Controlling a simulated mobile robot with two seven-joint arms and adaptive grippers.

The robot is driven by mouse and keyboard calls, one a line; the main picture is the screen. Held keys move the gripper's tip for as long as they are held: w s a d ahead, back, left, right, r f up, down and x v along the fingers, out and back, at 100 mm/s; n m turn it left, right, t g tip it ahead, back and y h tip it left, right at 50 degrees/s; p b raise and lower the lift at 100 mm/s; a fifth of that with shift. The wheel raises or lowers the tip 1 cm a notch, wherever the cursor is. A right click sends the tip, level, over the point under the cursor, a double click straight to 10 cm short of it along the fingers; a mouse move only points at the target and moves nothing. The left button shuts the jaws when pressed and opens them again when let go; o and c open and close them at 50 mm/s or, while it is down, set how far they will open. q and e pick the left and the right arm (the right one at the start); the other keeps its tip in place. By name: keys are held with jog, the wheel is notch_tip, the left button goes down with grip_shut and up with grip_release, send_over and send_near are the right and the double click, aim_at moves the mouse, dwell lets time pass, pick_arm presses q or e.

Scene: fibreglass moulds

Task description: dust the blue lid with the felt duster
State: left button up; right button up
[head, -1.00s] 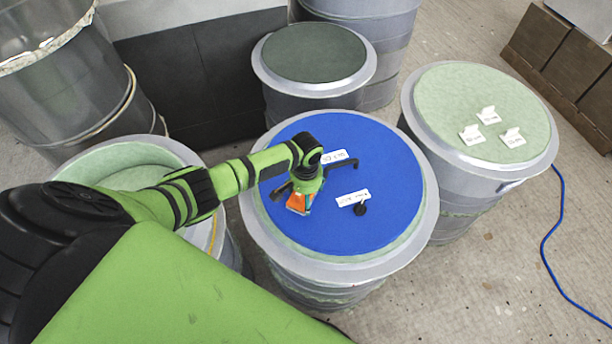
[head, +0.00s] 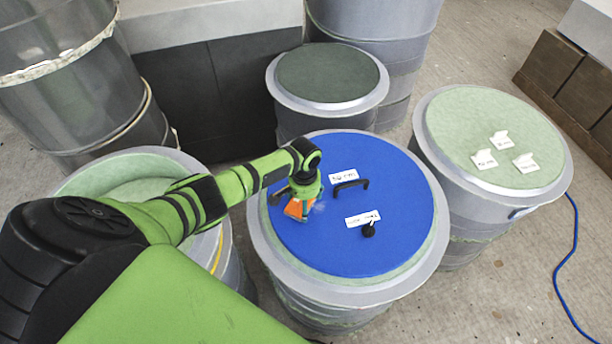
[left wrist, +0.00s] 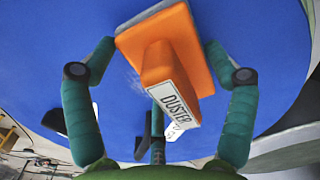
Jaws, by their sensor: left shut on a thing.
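The blue lid (head: 365,235) lies on a grey drum-shaped mould in the middle of the head view. It carries a black handle (head: 350,185), a small black knob (head: 369,229) and two white labels. It also fills much of the left wrist view (left wrist: 40,50). My left gripper (head: 300,205) is over the left part of the lid, shut on the orange felt duster (left wrist: 172,60), whose white tag reads "DUSTER". The duster's orange side also shows in the head view (head: 294,209). Whether it touches the lid is hard to tell. My right gripper is not in view.
A mould with a pale green top (head: 470,120) and several white tags stands at right. A dark green-topped mould (head: 328,72) stands behind. An open pale green mould (head: 130,165) is at left, under my arm. A blue cable (head: 570,250) lies on the floor at right.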

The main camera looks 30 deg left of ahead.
pick_arm(q)
jog(key=shift+w+a+f+b, duration=0.2)
jog(key=shift+w+a+b, duration=0.35)
jog(key=shift+w+a, duration=0.3)
jog(key=shift+w+a+b, duration=0.75)
jog(key=shift+a+b, duration=0.1)
jog(key=shift+b, duration=0.25)
jog(key=shift+w+a+r+b, duration=0.1)
jog(key=shift+w+a+b, duration=0.2)
jog(key=shift+w+a, duration=0.1)
jog(key=shift+s+r, duration=0.1)
notch_tip(320, 180, up, 6)
jog(key=p, duration=0.6)
jog(key=shift+r, duration=0.1)
